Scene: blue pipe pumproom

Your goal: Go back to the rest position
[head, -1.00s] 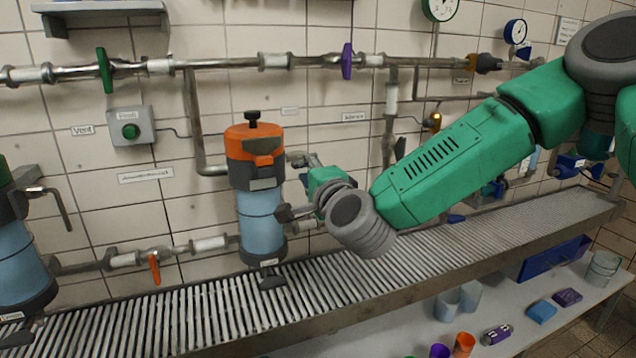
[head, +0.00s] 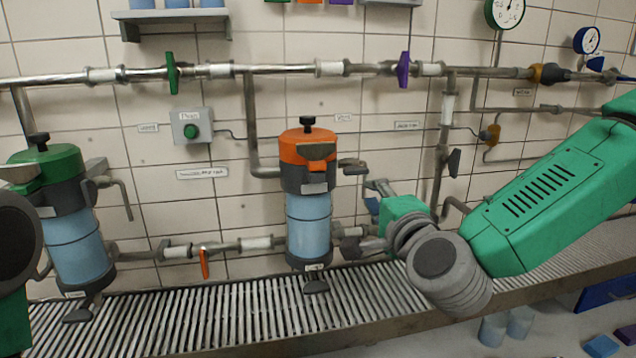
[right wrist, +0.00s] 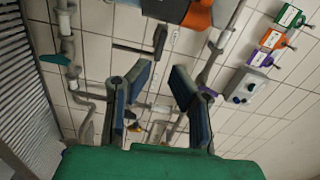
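My right gripper (head: 358,216) is just right of the orange-topped canister (head: 308,218) in the head view. In the right wrist view, the two blue-grey fingers of this gripper (right wrist: 158,92) are spread apart with nothing held between them. The canister is upright at the wall, with a blue body and a black knob on top. Part of my left arm (head: 14,245) shows at the left edge of the head view. My left gripper is out of view.
A green-topped canister (head: 75,235) stands at left, partly behind my left arm. A slatted metal ledge (head: 215,315) runs below. Pipes carry green (head: 172,74), purple (head: 404,69) and orange (head: 204,263) valve handles. A green-button box (head: 192,127) is on the wall.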

